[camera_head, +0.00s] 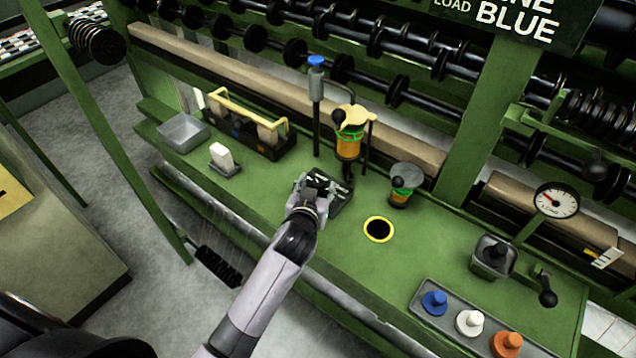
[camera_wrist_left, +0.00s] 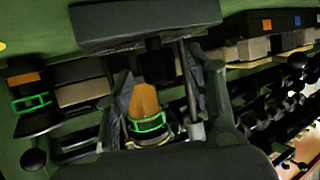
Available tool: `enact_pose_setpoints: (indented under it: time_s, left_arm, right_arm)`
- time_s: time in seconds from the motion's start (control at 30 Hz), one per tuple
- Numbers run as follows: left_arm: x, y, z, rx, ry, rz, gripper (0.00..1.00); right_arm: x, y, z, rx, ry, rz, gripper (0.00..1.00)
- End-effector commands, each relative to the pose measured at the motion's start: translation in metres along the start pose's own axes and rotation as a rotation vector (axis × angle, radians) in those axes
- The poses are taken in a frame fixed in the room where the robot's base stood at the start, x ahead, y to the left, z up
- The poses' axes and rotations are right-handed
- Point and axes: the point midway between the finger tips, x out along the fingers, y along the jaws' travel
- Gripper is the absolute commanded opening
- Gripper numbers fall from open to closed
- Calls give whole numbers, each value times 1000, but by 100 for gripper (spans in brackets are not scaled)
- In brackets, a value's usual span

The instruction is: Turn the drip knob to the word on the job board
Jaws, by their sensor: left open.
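The job board (camera_head: 505,22) is a dark green sign at the top right; I read "LOAD" and "BLUE" on it, and its top is cut off. My left gripper (camera_head: 316,186) is open at a dark block with white marks (camera_head: 342,196), which it partly covers. I cannot tell whether it touches the block. The drip knob and its words cannot be made out clearly. An orange oiler with a cream top (camera_head: 348,146) stands just behind the block. In the left wrist view the oiler (camera_wrist_left: 146,100) shows between the open fingers (camera_wrist_left: 163,90). My right gripper is not in view.
A smaller orange cup (camera_head: 400,196) and a yellow-ringed hole (camera_head: 379,229) lie to the right. A tray (camera_head: 447,325) holds blue, white and orange knobs. A post with a blue cap (camera_head: 316,95) stands behind. A black caddy (camera_head: 262,142) is at the left.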

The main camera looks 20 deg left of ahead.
Motion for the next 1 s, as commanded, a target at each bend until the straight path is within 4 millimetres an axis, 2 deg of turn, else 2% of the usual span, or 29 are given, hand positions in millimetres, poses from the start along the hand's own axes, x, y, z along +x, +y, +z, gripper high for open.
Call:
enact_pose_setpoints:
  time_s: [0.2,0.5,1.0]
  left_arm:
    - [17,0,0,0,1,0,50]
    - [19,0,0,0,0,0,50]
    - [18,0,0,0,0,0,16]
  right_arm:
    - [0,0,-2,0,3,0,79]
    - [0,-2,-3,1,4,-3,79]
    - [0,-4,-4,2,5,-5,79]
